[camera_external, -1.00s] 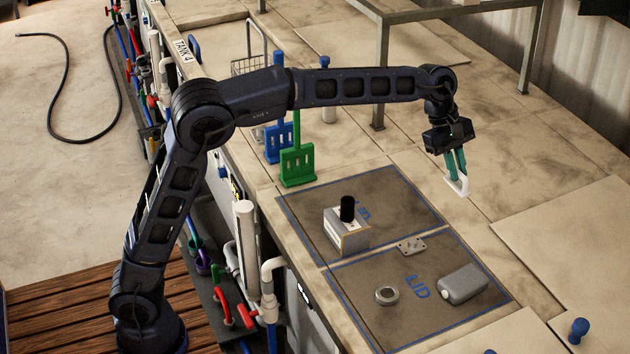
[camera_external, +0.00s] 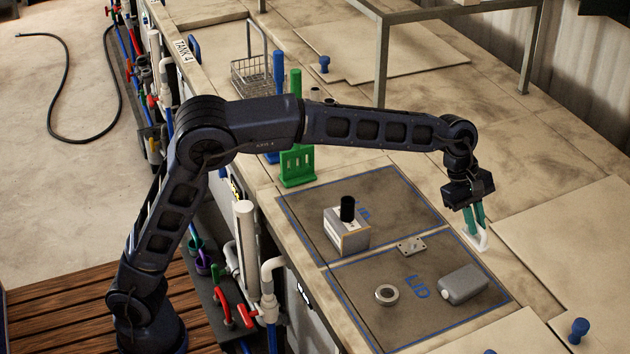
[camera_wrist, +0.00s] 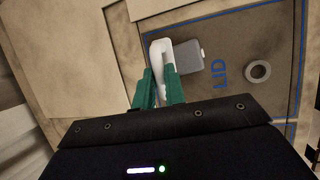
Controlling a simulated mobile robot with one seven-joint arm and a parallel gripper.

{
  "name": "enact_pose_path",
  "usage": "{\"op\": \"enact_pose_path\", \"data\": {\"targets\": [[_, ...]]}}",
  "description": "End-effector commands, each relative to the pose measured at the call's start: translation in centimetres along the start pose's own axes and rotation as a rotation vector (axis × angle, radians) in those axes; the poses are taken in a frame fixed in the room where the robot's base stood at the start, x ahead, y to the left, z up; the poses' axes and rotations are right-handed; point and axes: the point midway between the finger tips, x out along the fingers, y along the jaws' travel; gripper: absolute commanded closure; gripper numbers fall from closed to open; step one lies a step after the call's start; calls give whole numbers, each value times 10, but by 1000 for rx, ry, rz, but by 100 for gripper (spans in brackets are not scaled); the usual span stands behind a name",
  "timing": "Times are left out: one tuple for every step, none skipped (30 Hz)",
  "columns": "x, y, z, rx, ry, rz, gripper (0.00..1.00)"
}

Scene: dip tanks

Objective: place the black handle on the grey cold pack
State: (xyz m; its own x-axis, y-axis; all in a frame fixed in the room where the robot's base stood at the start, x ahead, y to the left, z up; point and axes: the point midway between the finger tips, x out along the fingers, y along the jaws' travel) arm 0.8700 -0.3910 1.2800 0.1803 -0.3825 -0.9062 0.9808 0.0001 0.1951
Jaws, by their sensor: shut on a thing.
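My gripper (camera_external: 476,218) is shut on a white, loop-shaped handle (camera_external: 480,238), which it holds beyond the grey pack; the gap below it cannot be judged. In the wrist view the green fingers of my gripper (camera_wrist: 158,86) pinch the handle, whose bent white bar (camera_wrist: 157,58) reaches forward from between them. The held handle looks white, not black. The grey cold pack (camera_external: 464,285) lies flat in the blue-outlined area marked LID. In the wrist view the pack (camera_wrist: 188,57) appears just right of the handle.
A pale box (camera_external: 346,238) with a black cylinder (camera_external: 347,209) on top stands left of the pack. A small metal plate (camera_external: 411,246) and a metal ring (camera_external: 387,295) lie near. A metal frame (camera_external: 381,75) rises behind.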

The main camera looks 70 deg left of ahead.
Motion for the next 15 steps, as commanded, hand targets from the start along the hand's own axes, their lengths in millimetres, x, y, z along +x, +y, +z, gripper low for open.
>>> {"op": "enact_pose_path", "data": {"targets": [[10, -3, -4, -1, 0, -2, 100], [16, -4, -6, -1, 0, -2, 100], [24, -6, -10, -1, 0, -1, 100], [30, -7, -12, -1, 1, -2, 100], [36, -8, -15, -1, 1, -2, 100], [44, -10, -18, 0, 1, -2, 100], [49, -11, -20, 0, 0, -2, 100], [54, -12, -22, -1, 0, -2, 100], [60, -13, -25, -1, 0, -1, 100], [64, -14, -26, 0, 0, -1, 100], [67, -15, -28, 1, 0, -1, 100], [71, -16, -29, 1, 0, 0, 100], [74, -16, -30, 0, 0, 0, 100], [76, -16, -31, 0, -1, 1, 100], [77, -17, -32, 0, -1, 1, 100]]}}
